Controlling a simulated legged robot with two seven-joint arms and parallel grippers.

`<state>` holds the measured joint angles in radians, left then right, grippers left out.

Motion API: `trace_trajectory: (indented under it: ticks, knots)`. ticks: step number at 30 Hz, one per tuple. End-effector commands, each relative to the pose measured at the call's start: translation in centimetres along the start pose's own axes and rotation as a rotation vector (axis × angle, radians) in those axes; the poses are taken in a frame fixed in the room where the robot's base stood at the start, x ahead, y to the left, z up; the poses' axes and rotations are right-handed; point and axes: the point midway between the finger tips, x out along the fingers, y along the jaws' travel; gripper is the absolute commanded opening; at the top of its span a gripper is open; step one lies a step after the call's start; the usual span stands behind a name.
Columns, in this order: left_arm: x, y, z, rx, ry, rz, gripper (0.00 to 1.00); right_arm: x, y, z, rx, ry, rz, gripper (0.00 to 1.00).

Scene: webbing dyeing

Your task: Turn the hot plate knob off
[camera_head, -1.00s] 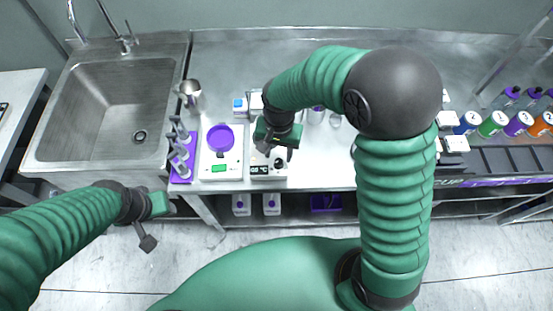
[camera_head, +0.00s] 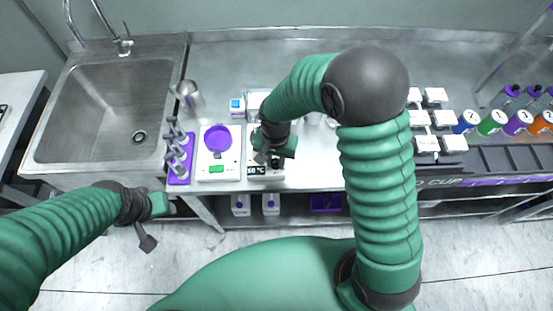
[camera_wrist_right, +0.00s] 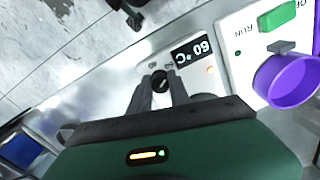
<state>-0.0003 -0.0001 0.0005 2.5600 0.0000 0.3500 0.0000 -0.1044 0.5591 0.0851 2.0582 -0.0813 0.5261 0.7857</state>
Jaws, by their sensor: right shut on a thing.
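The hot plate (camera_head: 276,171) is a white box at the front of the steel counter. Its black display (camera_wrist_right: 191,52) reads 60 °C. Its small round black knob (camera_wrist_right: 160,82) sits beside the display, between the fingertips of my right gripper (camera_wrist_right: 161,84). My right gripper (camera_head: 272,161) is shut on the knob. In the head view the gripper hides the knob and much of the hot plate. A small orange light (camera_wrist_right: 210,70) shows on the panel. My left gripper (camera_head: 153,222) hangs empty in front of the counter, below the sink; its jaw opening is unclear.
Left of the hot plate stands a white device with a green button (camera_head: 216,169) and a purple bowl (camera_head: 217,138). A purple rack (camera_head: 179,173) is further left, then the sink (camera_head: 105,105). Colored cans (camera_head: 492,122) stand at the right.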

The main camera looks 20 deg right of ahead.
Motion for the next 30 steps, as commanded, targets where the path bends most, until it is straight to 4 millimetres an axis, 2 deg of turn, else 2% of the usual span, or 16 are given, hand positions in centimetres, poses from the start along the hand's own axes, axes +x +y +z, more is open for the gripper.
trace_trajectory:
  ticks: [8, 14, 30]
  knots:
    - [-0.1, 0.0, 0.0, -0.001, 0.0, 0.0, 0.45, 0.0, 0.3, -0.3, -0.011, 0.004, 0.003, 0.0]
    - [-0.5, 0.0, -0.1, -0.001, 0.0, 0.0, 0.45, -0.1, 0.2, -0.3, -0.082, 0.003, 0.003, 0.0]
    - [-2.7, 0.0, -0.7, -0.001, 0.0, 0.0, 0.45, -0.3, 0.3, -0.4, -0.538, 0.004, 0.003, 0.0]
